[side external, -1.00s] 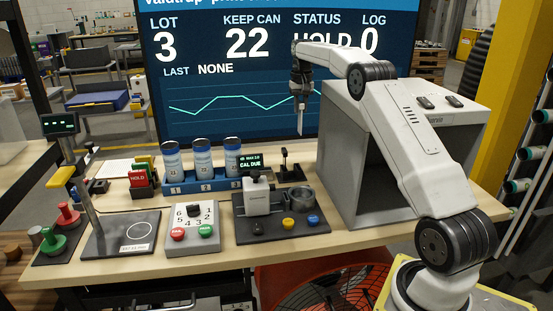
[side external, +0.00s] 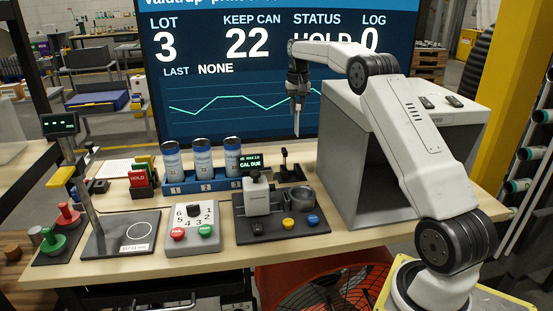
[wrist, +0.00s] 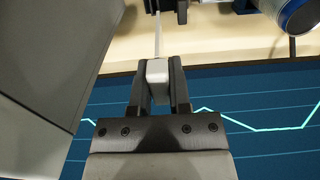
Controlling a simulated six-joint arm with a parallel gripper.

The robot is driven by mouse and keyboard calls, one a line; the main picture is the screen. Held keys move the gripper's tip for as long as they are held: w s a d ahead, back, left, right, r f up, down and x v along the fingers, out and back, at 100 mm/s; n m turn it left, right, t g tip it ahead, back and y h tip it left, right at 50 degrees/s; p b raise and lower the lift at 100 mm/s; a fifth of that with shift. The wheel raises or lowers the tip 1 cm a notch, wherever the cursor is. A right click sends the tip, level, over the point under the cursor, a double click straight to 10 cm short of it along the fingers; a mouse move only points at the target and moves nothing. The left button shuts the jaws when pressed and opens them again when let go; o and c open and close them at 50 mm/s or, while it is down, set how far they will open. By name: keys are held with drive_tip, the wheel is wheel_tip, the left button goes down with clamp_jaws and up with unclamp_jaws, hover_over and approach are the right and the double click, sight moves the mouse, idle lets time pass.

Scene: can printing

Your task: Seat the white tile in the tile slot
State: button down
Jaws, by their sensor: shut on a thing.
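My gripper (side external: 298,88) is in front of the large screen, above the back of the bench. It is shut on a narrow, pale piece, which I take to be the white tile (side external: 297,119); it hangs down from the fingers, clear of the bench. In the wrist view the pale piece (wrist: 157,70) sits between the two dark fingers of my gripper (wrist: 160,80), and a thin strip runs beyond it. A dark-based instrument (side external: 285,224) with a white block and a "CAL DUE" display stands below and left of my gripper. I cannot make out the tile slot.
A blue rack (side external: 200,184) holds three cans left of the instrument. A small black stand (side external: 285,170) is below my gripper. A large grey open-fronted box (side external: 368,155) stands close on the right. A control box (side external: 193,232) with red and green buttons is at front left.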

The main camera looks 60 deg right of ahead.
drive_tip(key=s+a+f, duration=0.2)
drive_tip(key=s+a, duration=0.1)
drive_tip(key=a, duration=0.5)
drive_tip(key=s+a+f, duration=0.3)
drive_tip(key=a, duration=0.5)
drive_tip(key=shift+s+a, duration=0.15)
drive_tip(key=shift+s, duration=0.2)
drive_tip(key=shift+f, duration=2.85)
drive_tip(key=shift+f, duration=2.3)
drive_tip(key=shift+c, duration=2.4)
unclamp_jaws()
drive_tip(key=shift+r, duration=0.15)
